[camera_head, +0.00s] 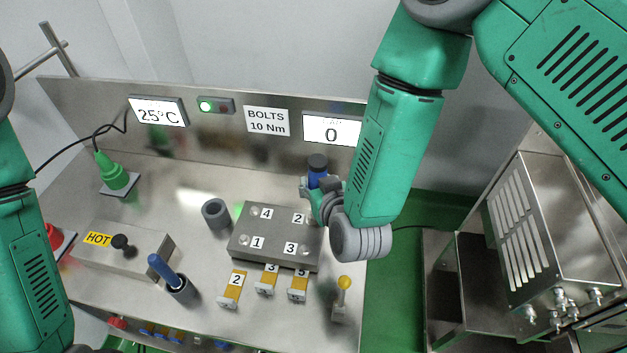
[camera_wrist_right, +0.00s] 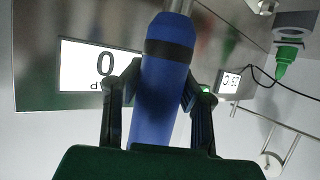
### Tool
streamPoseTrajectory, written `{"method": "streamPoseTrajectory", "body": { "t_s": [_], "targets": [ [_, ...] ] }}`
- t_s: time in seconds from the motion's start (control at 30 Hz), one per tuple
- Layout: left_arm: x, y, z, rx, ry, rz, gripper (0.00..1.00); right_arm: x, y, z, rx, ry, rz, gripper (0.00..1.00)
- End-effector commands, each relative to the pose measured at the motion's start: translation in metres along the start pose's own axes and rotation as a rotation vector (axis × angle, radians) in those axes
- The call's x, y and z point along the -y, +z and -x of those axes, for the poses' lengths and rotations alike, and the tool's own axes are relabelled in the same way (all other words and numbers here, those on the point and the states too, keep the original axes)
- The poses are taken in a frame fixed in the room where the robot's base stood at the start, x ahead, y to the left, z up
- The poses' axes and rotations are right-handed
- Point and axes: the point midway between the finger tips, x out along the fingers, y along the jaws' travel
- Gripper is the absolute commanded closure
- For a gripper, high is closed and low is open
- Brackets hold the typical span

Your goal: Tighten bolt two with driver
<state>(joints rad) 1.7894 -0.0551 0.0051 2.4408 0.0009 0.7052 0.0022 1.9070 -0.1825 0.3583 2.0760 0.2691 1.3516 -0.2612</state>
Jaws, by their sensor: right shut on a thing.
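The grey bolt plate (camera_head: 267,248) lies on the steel bench, with numbers 1 to 4 beside its bolts. The label for bolt two (camera_head: 298,218) is at the plate's far right corner. My right gripper (camera_head: 318,192) is shut on the blue driver (camera_head: 317,180), which has a dark cap and stands near that corner. The driver's tip is hidden behind the gripper, so I cannot tell whether it touches the bolt. In the right wrist view the blue driver (camera_wrist_right: 160,95) sits between both fingers. My left arm shows at the left, its gripper out of frame.
A torque display (camera_head: 332,130) reads 0. A sign (camera_head: 266,121) says bolts 10 Nm. A grey cup (camera_head: 216,212), a blue-handled tool in a holder (camera_head: 181,291), numbered yellow tags (camera_head: 232,289) and a yellow-knobbed lever (camera_head: 342,297) surround the plate. A hot box (camera_head: 121,257) stands left.

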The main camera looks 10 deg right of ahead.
Motion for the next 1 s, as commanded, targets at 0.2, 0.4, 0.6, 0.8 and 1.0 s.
{"method": "streamPoseTrajectory", "body": {
  "t_s": [0.2, 0.4, 0.6, 0.8, 1.0],
  "targets": [
    [0.0002, 0.0001, 0.0000, 0.000, 0.000, 0.000, 0.48, 0.0030, 0.0012, -0.0003, 0.005, 0.001, 0.005, 1.00],
    [0.0003, 0.0001, -0.0001, 0.000, 0.000, 0.001, 0.48, 0.0014, 0.0014, -0.0003, 0.004, 0.000, 0.003, 1.00],
    [0.0003, 0.0001, -0.0008, 0.000, 0.000, 0.001, 0.48, -0.0011, 0.0027, -0.0004, 0.003, 0.000, 0.001, 1.00],
    [0.0002, 0.0002, -0.0014, 0.000, 0.000, 0.000, 0.48, -0.0014, 0.0038, -0.0011, 0.003, 0.001, 0.001, 1.00],
    [0.0001, 0.0002, -0.0013, 0.000, 0.000, 0.000, 0.48, 0.0001, 0.0041, -0.0015, 0.005, 0.003, 0.005, 1.00]
  ]
}}
